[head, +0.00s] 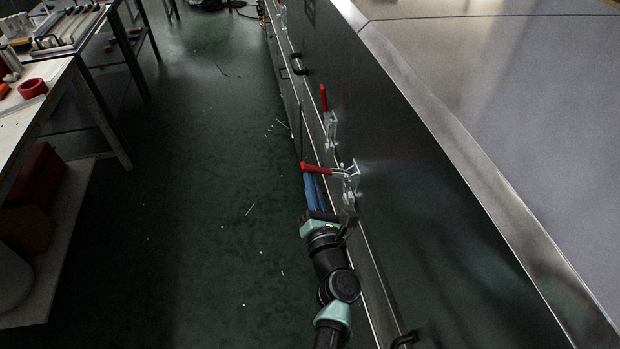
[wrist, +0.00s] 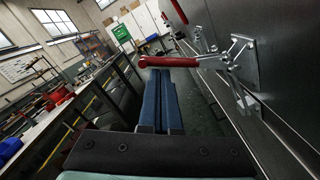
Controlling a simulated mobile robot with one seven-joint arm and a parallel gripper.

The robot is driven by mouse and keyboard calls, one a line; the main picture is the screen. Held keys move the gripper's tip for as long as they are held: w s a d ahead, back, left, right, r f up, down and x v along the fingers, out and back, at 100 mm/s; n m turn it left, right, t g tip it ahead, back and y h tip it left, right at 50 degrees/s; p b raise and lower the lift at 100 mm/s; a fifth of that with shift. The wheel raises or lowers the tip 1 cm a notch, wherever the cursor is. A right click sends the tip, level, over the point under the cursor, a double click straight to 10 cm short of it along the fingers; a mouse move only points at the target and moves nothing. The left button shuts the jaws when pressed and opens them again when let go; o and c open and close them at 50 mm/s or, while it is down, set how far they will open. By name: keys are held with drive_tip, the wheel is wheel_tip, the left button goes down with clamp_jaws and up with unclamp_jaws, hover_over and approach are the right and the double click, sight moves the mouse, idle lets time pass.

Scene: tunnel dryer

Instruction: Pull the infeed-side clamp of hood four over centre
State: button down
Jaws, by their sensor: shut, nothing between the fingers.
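The near toggle clamp (head: 348,178) is bright metal, fixed to the dark side panel. Its red handle (head: 316,168) sticks out to the left, roughly level, away from the panel. The wrist view shows the same red handle (wrist: 182,62) and the clamp's linkage (wrist: 237,62) to its right. My gripper (head: 313,182) has blue fingers pressed together and empty. In the wrist view my gripper (wrist: 158,74) has its fingertips just under or behind the handle's outer end. I cannot tell whether they touch it. No hood number is readable.
A second clamp with an upright red handle (head: 323,98) sits farther along the panel (head: 420,190). Black pull handles (head: 298,69) also jut out. The green floor aisle (head: 200,210) is mostly clear. A workbench (head: 40,105) lines the left side.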

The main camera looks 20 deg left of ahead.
sight(326, 169)
drive_tip(key=r+m+p, duration=0.1)
drive_tip(key=d+r+m+p, duration=0.1)
drive_tip(key=w+r+m+p, duration=0.1)
drive_tip(key=m+p, duration=0.1)
drive_tip(key=shift+d+r, duration=0.2)
drive_tip(key=shift+w+d+r, duration=0.1)
drive_tip(key=shift+d+r, duration=0.05)
drive_tip(key=shift+w+d+r+p, duration=0.2)
drive_tip(key=shift+d+r+p, duration=0.05)
drive_tip(key=shift+p, duration=0.3)
drive_tip(key=shift+d+h, duration=0.1)
drive_tip(key=shift+h, duration=0.2)
